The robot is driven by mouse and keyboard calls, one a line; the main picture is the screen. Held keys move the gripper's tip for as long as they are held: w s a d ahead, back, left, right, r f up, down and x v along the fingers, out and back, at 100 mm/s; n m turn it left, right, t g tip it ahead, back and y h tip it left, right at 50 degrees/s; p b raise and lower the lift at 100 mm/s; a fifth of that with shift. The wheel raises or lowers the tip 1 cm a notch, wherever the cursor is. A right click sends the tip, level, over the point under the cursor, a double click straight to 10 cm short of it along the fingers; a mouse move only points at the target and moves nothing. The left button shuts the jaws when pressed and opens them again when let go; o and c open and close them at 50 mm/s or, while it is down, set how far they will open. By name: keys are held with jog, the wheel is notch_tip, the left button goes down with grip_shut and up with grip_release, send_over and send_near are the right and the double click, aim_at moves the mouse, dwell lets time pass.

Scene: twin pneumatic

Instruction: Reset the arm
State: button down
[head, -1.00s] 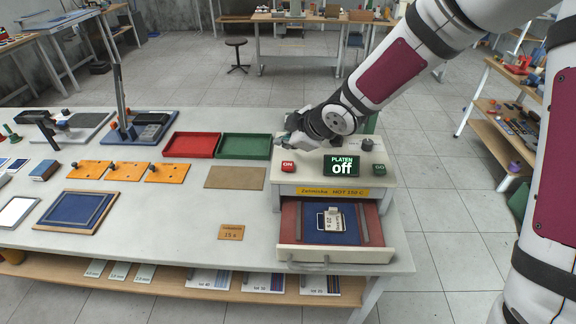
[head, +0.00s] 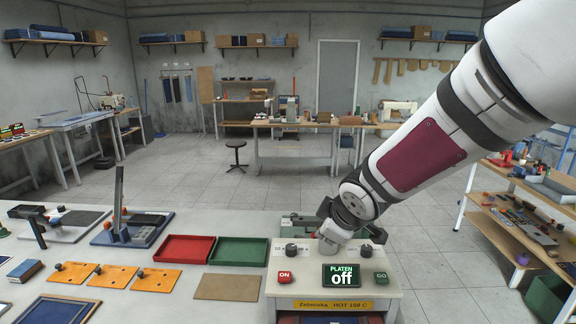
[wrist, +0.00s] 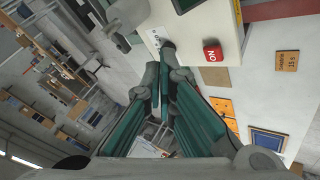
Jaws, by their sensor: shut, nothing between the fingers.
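My arm reaches in from the upper right in the head view, with its wrist above the back of the white press (head: 390,290). My gripper shows in the wrist view (wrist: 162,68), its dark green fingers together at the tips and empty. In the head view the fingers are mostly hidden behind my wrist. The press display (head: 342,275) reads "PLATEN off", between a red ON button (head: 285,277) and a green GO button (head: 381,278). The red ON button also shows in the wrist view (wrist: 213,51), right of the fingers.
A red tray (head: 187,249) and a green tray (head: 238,252) lie left of the press. Orange plates (head: 113,277) and a brown board (head: 227,287) lie nearer. Shelves (head: 515,210) stand at the right. Open floor (head: 200,180) lies beyond the table.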

jog(key=s+d+r+m+h+b, duration=0.1)
jog(key=s+d+r+m, duration=0.2)
jog(key=s+d, duration=0.15)
jog(key=s+d+r+m+g+h, duration=0.1)
jog(key=s+d+r+m, duration=0.15)
jog(key=s, duration=0.35)
jog(key=s+d+r+m+h+b, duration=0.1)
jog(key=s+d+r+m, duration=0.25)
jog(key=s, duration=0.25)
jog(key=s+f+m+g+y, duration=0.1)
jog(key=s+m, duration=0.2)
jog(key=s, duration=0.6)
jog(key=shift+f+m+y, duration=0.2)
jog(key=shift+m+y, duration=0.1)
jog(key=shift+a, duration=0.1)
